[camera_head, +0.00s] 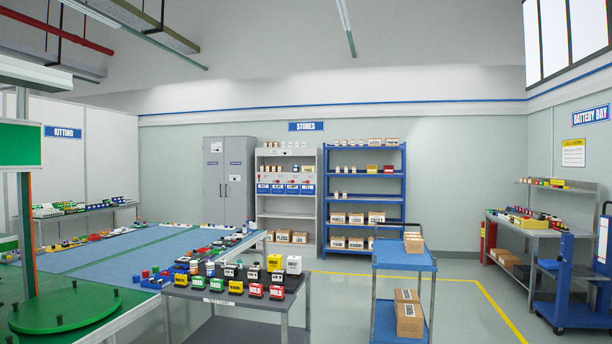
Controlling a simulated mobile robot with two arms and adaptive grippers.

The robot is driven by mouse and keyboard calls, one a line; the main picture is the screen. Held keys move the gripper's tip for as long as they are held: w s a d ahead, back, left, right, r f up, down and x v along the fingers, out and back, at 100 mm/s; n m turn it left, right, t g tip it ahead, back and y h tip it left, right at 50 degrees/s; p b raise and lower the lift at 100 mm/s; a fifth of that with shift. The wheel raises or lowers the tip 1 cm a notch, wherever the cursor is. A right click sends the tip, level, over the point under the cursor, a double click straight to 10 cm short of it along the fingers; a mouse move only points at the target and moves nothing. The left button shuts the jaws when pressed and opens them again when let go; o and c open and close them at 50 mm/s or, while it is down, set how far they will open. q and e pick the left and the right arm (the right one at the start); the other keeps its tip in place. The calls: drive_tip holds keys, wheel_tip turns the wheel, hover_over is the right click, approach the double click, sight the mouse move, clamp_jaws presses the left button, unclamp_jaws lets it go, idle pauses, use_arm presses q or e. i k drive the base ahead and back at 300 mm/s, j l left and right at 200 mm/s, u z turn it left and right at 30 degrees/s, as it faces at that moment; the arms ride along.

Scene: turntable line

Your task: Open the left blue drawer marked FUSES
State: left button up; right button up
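A row of several small blue drawers with white labels sits in the light grey shelf unit (288,215) under the STORES sign. The leftmost blue drawer (263,189) looks shut, flush with its neighbours. Its label is too small for me to read, so I cannot confirm that it says FUSES. The drawers are far off, at the back wall. Neither of my grippers is in view.
A blue trolley (404,261) with boxes and a dark table (236,298) crowded with small items stand between me and the shelf. A grey cabinet (229,180) and blue rack (363,205) flank it. Clear floor (335,283) shows between table and trolley.

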sight(261, 189)
drive_tip(key=i+l+z, duration=0.4)
drive_tip(key=i, duration=0.5)
drive_tip(key=i+z, duration=0.4)
drive_tip(key=i, duration=0.45)
drive_tip(key=i+z, duration=0.15)
drive_tip(key=i, duration=0.45)
drive_tip(key=i+j+z, duration=0.2)
drive_tip(key=i, duration=0.4)
drive_tip(key=i+j+z, duration=0.15)
drive_tip(key=i, duration=0.5)
drive_tip(key=i+z, duration=0.4)
drive_tip(key=i, duration=1.8)
drive_tip(key=i+j+u, duration=0.1)
drive_tip(key=i+u, duration=0.25)
drive_tip(key=i, duration=0.3)
drive_tip(key=i+u, duration=0.4)
drive_tip(key=i, duration=0.25)
drive_tip(key=i+l+u, duration=0.35)
drive_tip(key=i, duration=0.25)
drive_tip(key=i+u, duration=0.2)
drive_tip(key=i, duration=1.6)
drive_tip(key=i+u, duration=0.4)
drive_tip(key=i, duration=0.15)
drive_tip(key=i+l+u, duration=0.1)
drive_tip(key=i+u, duration=0.25)
drive_tip(key=i, duration=0.25)
drive_tip(key=i+l+u, duration=0.4)
drive_tip(key=i+j, duration=0.1)
